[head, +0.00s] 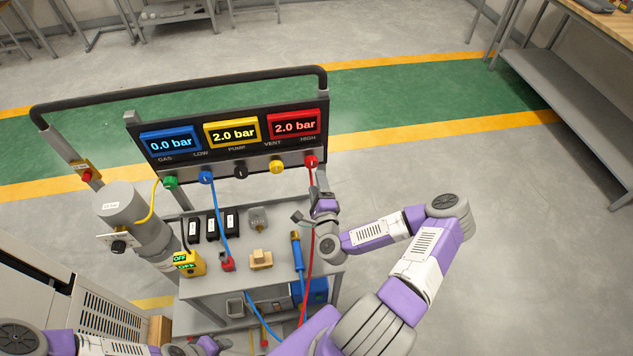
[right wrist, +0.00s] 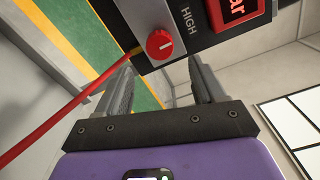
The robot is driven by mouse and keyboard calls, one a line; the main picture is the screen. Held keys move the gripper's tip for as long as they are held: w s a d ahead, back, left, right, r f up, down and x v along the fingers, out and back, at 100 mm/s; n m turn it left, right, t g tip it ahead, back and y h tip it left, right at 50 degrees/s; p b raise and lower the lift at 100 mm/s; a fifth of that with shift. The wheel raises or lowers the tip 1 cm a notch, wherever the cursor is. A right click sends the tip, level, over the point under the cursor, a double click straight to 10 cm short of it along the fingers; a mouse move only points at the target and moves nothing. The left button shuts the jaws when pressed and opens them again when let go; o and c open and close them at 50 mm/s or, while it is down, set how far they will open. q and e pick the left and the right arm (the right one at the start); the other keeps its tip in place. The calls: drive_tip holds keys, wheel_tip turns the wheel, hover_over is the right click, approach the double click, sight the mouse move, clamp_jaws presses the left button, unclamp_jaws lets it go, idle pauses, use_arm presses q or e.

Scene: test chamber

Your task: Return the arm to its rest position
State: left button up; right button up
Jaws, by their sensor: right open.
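My right arm reaches in from the lower right. Its gripper (head: 316,184) is just below the red HIGH knob (head: 311,162) on the panel (head: 258,165) of a cart. In the right wrist view the two fingers of the gripper (right wrist: 163,78) are spread with nothing between them. The red knob (right wrist: 160,44) is just beyond the fingertips; I cannot tell whether they touch it. My left arm lies low along the bottom left edge of the head view. Its gripper end (head: 208,345) is partly cut off, and its fingers cannot be made out.
The displays read 0.0 bar on blue, 2.0 bar on yellow and 2.0 bar on red (head: 295,127). A red hose (head: 308,260) hangs beside my right gripper. Small parts lie on the cart shelf (head: 215,283). A grey cylinder (head: 135,220) stands left. Floor to the right is clear.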

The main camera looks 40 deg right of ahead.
idle(0.3)
drive_tip(key=a+f+n+g+y, duration=0.2)
drive_tip(key=a+f+n+y, duration=0.25)
drive_tip(key=a, duration=0.35)
drive_tip(key=s+a+f+n+g+y, duration=0.1)
drive_tip(key=a+f+n+y, duration=0.3)
drive_tip(key=a, duration=0.4)
drive_tip(key=a+f+n+g+y, duration=0.2)
drive_tip(key=a+f+n+y, duration=0.15)
drive_tip(key=a+n, duration=0.3)
drive_tip(key=s+a+f+n+g+b, duration=0.1)
drive_tip(key=s+a+f+n+g, duration=0.2)
drive_tip(key=s, duration=0.4)
drive_tip(key=s+a+f+n+g+y+b, duration=0.1)
drive_tip(key=s+a+f+n+g, duration=0.1)
drive_tip(key=s+n+g, duration=0.4)
drive_tip(key=shift+s+a+f+g, duration=0.4)
drive_tip(key=shift+s+f+g, duration=0.2)
drive_tip(key=shift+s, duration=0.55)
drive_tip(key=shift+r, duration=0.1)
drive_tip(key=shift+c, duration=0.2)
